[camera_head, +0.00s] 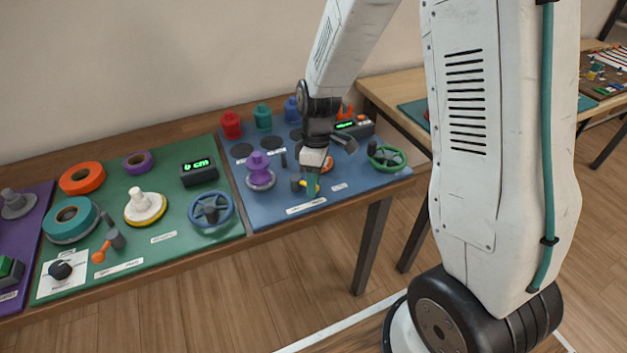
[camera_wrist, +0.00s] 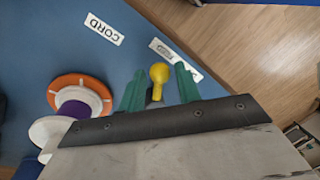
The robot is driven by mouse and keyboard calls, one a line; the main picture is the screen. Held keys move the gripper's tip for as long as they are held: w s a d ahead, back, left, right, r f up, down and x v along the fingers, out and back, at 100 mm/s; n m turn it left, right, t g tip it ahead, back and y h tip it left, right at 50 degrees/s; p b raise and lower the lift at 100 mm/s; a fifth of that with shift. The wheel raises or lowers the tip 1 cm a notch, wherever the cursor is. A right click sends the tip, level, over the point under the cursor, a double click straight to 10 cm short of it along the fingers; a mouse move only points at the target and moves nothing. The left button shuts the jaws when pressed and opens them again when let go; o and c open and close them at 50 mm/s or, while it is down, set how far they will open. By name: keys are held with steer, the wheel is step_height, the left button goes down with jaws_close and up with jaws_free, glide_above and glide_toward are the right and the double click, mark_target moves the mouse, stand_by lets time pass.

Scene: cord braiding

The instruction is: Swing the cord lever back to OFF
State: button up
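The cord lever has a yellow knob, which shows in the wrist view (camera_wrist: 159,73) and, partly covered, in the head view (camera_head: 300,184). My gripper (camera_head: 312,188) is low over the blue mat (camera_head: 280,212). In the wrist view its two green fingers (camera_wrist: 160,84) stand apart, one on each side of the yellow knob, with a gap visible around it. The lever's shaft is mostly hidden behind the gripper body. A white CORD label (camera_wrist: 103,29) lies on the mat; another label beside the knob is partly covered by a finger.
On the blue mat stand a purple spool (camera_head: 260,172), a green handwheel (camera_head: 386,157), a dark display box (camera_head: 356,129) and several coloured pots at the back. The green mat at left holds another lever (camera_head: 109,243) and a blue handwheel (camera_head: 211,211).

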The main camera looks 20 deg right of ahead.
mark_target(290, 203)
jaws_close()
